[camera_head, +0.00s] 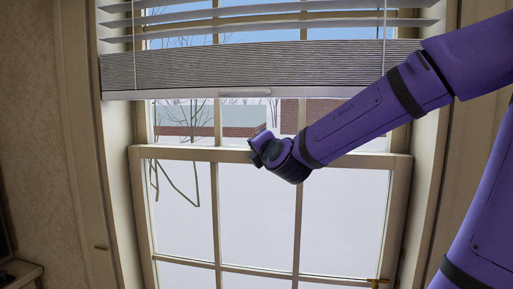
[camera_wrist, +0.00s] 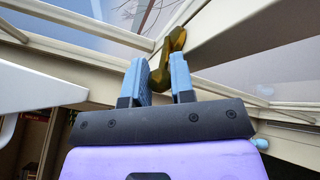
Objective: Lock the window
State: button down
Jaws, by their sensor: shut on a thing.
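The window (camera_head: 257,190) fills the middle of the head view, with pale cream frame bars and a horizontal meeting rail (camera_head: 345,158) across it. In the wrist view a brass window lock (camera_wrist: 172,45) sits at the frame joint. My gripper (camera_wrist: 160,78) has its two blue-grey fingers on either side of the brass lever's lower end, shut on it. In the head view my gripper (camera_head: 259,143) is at the meeting rail, near the middle of the window. There my wrist hides the lock and the fingers show only in part.
A slatted blind (camera_head: 250,64) hangs over the upper window, its bottom rail just above my gripper. A small brass fitting (camera_head: 378,281) is low on the right of the lower sash. A dark-edged piece of furniture (camera_head: 18,272) stands at the lower left.

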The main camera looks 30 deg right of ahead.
jog(key=shift+s+d+n+t+y, duration=0.1)
jog(key=shift+d+n+t+y, duration=0.1)
jog(key=shift+n+y, duration=0.35)
jog(key=shift+s+d+n+t+y, duration=0.1)
jog(key=shift+d+n+y, duration=0.15)
jog(key=shift+y, duration=0.5)
jog(key=shift+d+n+y, duration=0.15)
jog(key=shift+n+y, duration=0.15)
jog(key=shift+y, duration=0.1)
jog(key=c, duration=1)
grip_release()
jog(key=shift+f, duration=0.1)
jog(key=shift+w+a+m+h, duration=0.1)
jog(key=shift+a+m+h, duration=0.2)
jog(key=shift+m+h, duration=0.55)
jog(key=shift+w+a+m+h, duration=0.1)
jog(key=shift+a+m+h, duration=0.25)
jog(key=shift+h, duration=0.8)
